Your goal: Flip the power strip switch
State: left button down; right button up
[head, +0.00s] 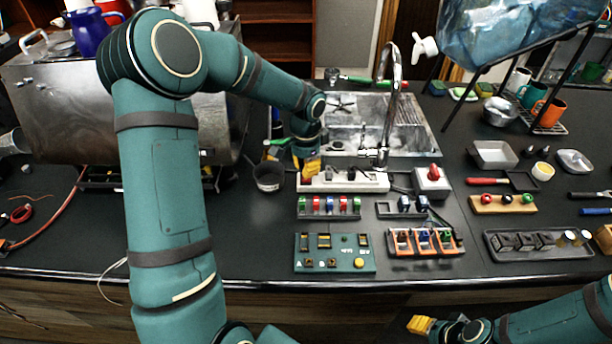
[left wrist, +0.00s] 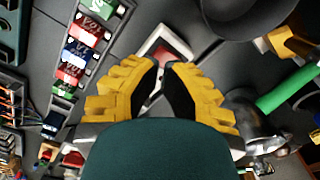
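The white power strip (head: 362,184) lies lengthwise on the dark counter in front of the sink. My left gripper (head: 307,176) hangs pointing down over its left end and hides part of that end. In the left wrist view, a red rocker switch (left wrist: 176,48) in a white frame lies just beyond the yellow fingertips (left wrist: 162,66). A narrow gap shows between the fingers, with nothing held. Whether a fingertip touches the switch I cannot tell. My right gripper (head: 420,325) is at the bottom edge, away from the counter objects; its opening does not show clearly.
A row of coloured labelled blocks (head: 330,206) stands in front of the strip. A dark cup (head: 268,177) is just left of the gripper. A grey box with a red knob (head: 432,179) is to the right, and the tap (head: 385,120) rises behind.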

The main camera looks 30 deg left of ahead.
pick_arm(q)
jog(key=shift+f+b, duration=1.15)
jog(key=shift+f, duration=0.6)
dwell(0.8)
jog(key=shift+r, duration=0.15)
jog(key=shift+r+p, duration=2.6)
jog(key=shift+r, duration=0.8)
